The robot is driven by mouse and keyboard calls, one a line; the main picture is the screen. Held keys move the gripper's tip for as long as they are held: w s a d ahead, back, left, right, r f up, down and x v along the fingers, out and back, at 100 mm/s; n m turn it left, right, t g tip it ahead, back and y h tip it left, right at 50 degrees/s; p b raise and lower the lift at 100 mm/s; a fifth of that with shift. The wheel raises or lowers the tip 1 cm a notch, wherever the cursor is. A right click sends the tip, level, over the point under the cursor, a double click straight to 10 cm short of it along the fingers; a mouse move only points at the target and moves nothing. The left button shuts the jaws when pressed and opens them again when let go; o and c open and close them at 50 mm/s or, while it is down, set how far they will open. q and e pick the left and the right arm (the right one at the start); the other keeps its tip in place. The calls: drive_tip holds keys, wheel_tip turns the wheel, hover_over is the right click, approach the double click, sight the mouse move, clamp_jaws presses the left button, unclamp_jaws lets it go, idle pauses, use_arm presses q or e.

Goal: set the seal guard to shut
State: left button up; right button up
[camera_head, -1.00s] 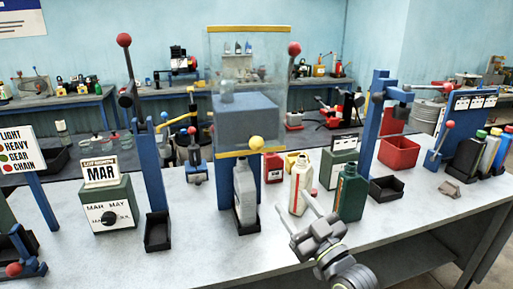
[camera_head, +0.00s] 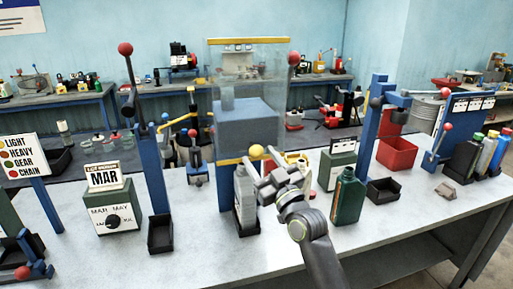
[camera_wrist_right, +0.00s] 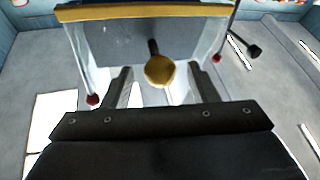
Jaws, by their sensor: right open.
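The seal guard (camera_head: 232,80) is a clear box with yellow edge bars, standing around a grey-blue block above a grey bottle (camera_head: 244,208). Its yellow ball knob (camera_head: 256,151) sticks out at the front of the lower yellow bar. The bottle stands exposed below that bar. My right gripper (camera_head: 262,172) is at the knob, just below it in the head view. In the right wrist view the knob (camera_wrist_right: 160,72) shows between the two open fingers (camera_wrist_right: 161,80), with gaps on both sides. I see no grip on it. My left gripper is not in view.
A green bottle (camera_head: 347,198) stands right of my right arm, near a black tray (camera_head: 384,191) and a red bin (camera_head: 397,153). At left are a lever post (camera_head: 154,175) and a MAR dial box (camera_head: 110,208). The front bench middle is clear.

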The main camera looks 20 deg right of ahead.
drive_tip(key=shift+x, duration=1.4)
drive_tip(key=shift+f, duration=0.1)
clamp_jaws()
